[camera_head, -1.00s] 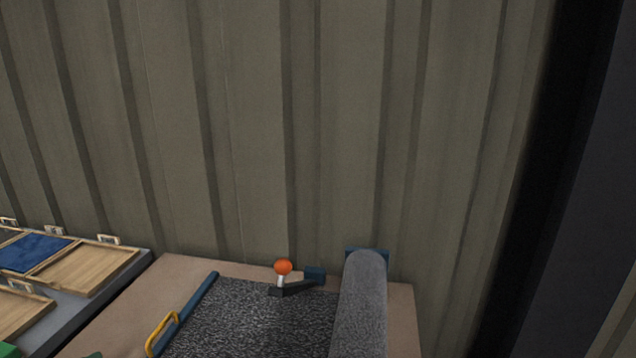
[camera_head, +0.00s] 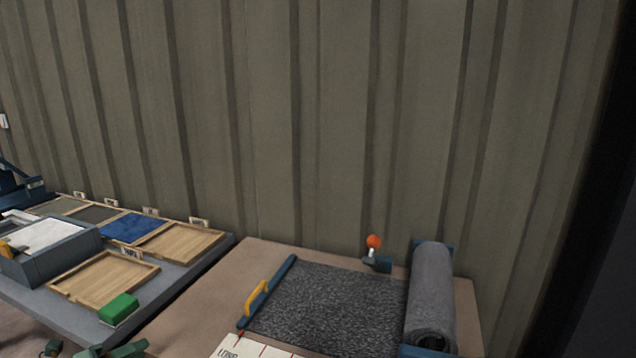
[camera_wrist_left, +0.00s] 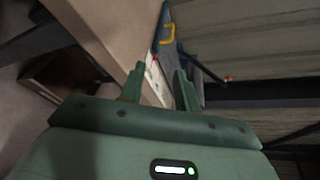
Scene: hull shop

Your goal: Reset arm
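My left gripper (camera_head: 112,350) shows only in part, as green pieces at the bottom edge of the head view, left of the brown table. In the left wrist view my left gripper (camera_wrist_left: 158,78) has its two green fingers apart, with nothing between them. Beyond the fingers are the table edge and the yellow handle (camera_wrist_left: 169,34). My right gripper is in neither view.
The brown table (camera_head: 205,290) bears a dark mesh sheet (camera_head: 330,305), a grey roll (camera_head: 431,290), a bar with a yellow handle (camera_head: 256,297) and an orange knob (camera_head: 374,241). The grey bench holds wooden trays (camera_head: 105,279), a grey box (camera_head: 50,262) and a green block (camera_head: 119,308).

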